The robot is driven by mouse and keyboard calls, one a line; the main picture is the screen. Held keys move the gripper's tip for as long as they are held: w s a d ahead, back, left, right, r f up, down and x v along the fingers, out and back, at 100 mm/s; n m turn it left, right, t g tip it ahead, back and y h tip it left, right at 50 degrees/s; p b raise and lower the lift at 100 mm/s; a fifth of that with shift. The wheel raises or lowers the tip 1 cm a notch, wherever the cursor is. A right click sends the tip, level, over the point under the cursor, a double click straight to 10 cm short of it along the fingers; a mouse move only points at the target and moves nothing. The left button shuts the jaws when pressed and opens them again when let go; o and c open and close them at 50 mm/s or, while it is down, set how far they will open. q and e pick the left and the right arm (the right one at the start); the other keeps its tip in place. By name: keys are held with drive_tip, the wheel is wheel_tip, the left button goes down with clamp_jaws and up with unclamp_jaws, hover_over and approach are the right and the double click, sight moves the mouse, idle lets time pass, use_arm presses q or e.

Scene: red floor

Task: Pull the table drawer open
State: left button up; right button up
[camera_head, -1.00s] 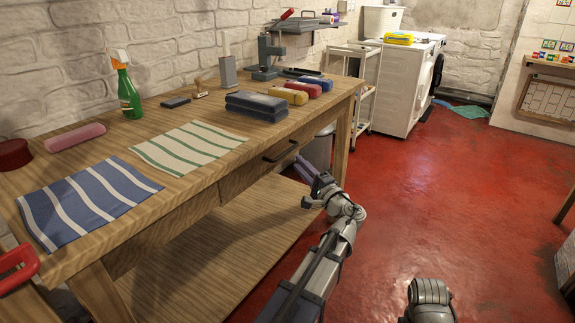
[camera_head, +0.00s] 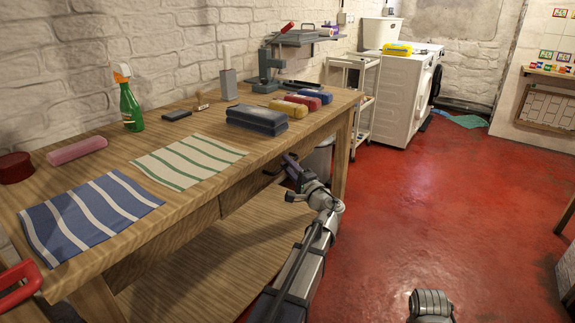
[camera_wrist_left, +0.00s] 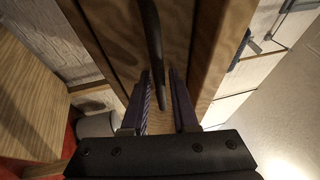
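The wooden table (camera_head: 105,137) has a drawer (camera_head: 236,197) in its front edge, which looks closed. Its dark bar handle is largely hidden behind my left gripper (camera_head: 287,166) in the head view. In the left wrist view the drawer front (camera_wrist_left: 178,35) fills the upper middle, and the curved black handle (camera_wrist_left: 155,45) runs down it. My left gripper (camera_wrist_left: 163,78) is open, its fingertips at the drawer front on either side of the handle's lower end. Gaps show between fingers and handle. My right gripper is out of view.
A lower shelf (camera_head: 215,250) lies beneath. The red floor (camera_head: 430,205) to the right is clear.

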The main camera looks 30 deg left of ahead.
use_arm(q)
drive_tip(key=shift+c, duration=0.2)
clamp_jaws()
idle(1.1)
